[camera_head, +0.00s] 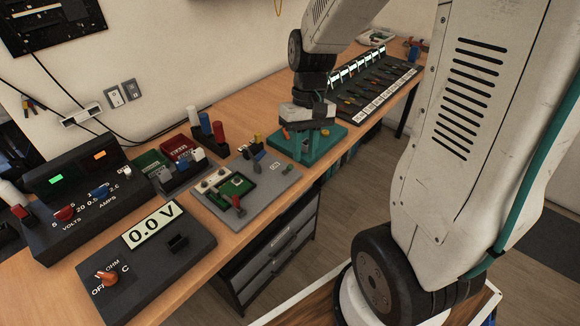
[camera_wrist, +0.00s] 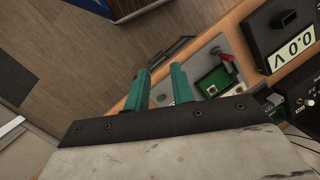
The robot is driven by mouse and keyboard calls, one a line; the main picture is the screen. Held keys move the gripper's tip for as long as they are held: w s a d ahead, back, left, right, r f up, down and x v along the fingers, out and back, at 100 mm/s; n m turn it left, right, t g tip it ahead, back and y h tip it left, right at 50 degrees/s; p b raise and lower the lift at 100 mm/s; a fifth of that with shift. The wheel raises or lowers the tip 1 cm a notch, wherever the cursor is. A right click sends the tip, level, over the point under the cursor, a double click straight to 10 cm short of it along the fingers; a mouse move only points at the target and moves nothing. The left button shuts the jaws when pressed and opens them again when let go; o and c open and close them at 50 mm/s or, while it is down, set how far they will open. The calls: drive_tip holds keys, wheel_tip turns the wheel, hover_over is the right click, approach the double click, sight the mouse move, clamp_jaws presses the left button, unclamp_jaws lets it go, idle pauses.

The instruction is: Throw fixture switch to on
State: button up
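A grey fixture plate (camera_head: 272,188) lies on the bench and carries a small green circuit board (camera_head: 232,186). A red-tipped lever (camera_head: 238,203), which looks like the fixture switch, stands at the board's front edge. I cannot tell its on or off position. In the wrist view the board (camera_wrist: 214,82) and the red lever (camera_wrist: 227,62) are right of my fingers. My gripper (camera_head: 303,152) has teal fingers and is above the far right end of the plate, apart from the lever. In the wrist view my gripper (camera_wrist: 160,75) is open, with nothing seen between its fingers.
A black meter (camera_head: 160,255) reading 0.0 V and a power supply (camera_head: 80,190) stand at the left.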

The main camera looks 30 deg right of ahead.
hover_over(290, 165)
drive_tip(key=s, duration=0.5)
wheel_tip(290, 165, down, 8)
drive_tip(key=w+d+f+n+t, duration=0.1)
drive_tip(key=w+t, duration=0.1)
drive_tip(key=w, duration=0.3)
drive_tip(key=f, duration=0.5)
drive_tip(key=a+f, duration=0.1)
drive_tip(key=f, duration=0.1)
drive_tip(key=shift+f, duration=0.3)
clamp_jaws()
